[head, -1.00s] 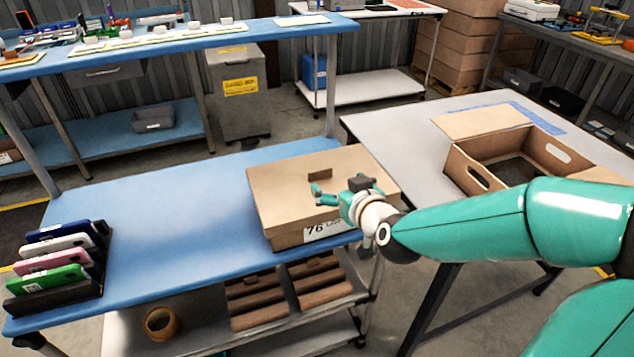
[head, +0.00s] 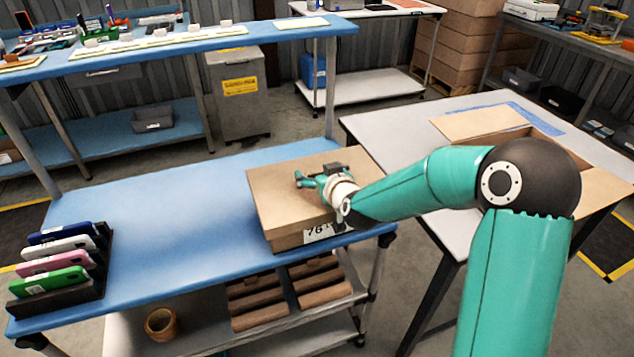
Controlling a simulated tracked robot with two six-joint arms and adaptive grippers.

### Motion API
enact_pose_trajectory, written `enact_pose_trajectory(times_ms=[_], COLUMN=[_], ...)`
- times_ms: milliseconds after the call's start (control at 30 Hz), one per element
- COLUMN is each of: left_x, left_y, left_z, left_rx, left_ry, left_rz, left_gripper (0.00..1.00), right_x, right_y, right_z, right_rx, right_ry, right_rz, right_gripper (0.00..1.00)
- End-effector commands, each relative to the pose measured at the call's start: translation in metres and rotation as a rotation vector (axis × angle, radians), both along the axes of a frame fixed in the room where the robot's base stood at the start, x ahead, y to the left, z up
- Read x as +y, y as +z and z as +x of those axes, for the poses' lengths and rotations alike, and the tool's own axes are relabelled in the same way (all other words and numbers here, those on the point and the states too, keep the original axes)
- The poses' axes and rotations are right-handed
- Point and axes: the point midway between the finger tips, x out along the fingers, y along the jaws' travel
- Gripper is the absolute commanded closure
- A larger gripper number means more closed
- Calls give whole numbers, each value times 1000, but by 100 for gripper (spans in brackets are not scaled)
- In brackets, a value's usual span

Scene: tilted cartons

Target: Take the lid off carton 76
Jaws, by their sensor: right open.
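Carton 76 (head: 287,241) is a brown cardboard box near the right end of the blue table, with a white label reading 76 on its front. Its flat brown lid (head: 275,195) is on top, covering the box. My right gripper (head: 304,180) is over the middle of the lid, with its fingers open and pointing left. The raised tab of the lid is hidden behind the gripper, and I cannot tell whether the fingers touch it. My right wrist covers part of the label. My left gripper is out of view.
A rack of coloured devices (head: 55,265) stands at the left end of the blue table (head: 175,215); the space between it and the carton is clear. An open carton (head: 598,188) on the grey table is mostly hidden by my right arm.

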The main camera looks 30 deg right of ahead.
Motion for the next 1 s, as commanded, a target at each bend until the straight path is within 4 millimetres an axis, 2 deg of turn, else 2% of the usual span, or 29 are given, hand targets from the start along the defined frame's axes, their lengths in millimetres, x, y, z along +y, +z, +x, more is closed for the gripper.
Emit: enact_pose_trajectory(times_ms=[167,567,1000], left_x=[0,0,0], left_y=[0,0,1], left_z=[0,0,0], left_rx=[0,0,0], left_ry=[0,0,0], left_rz=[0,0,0], left_gripper=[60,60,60], right_x=[0,0,0], right_y=[0,0,8], right_z=[0,0,0], right_rx=[0,0,-2], right_ry=[0,1,-1], right_rz=[0,0,-2], right_gripper=[8,73,75])
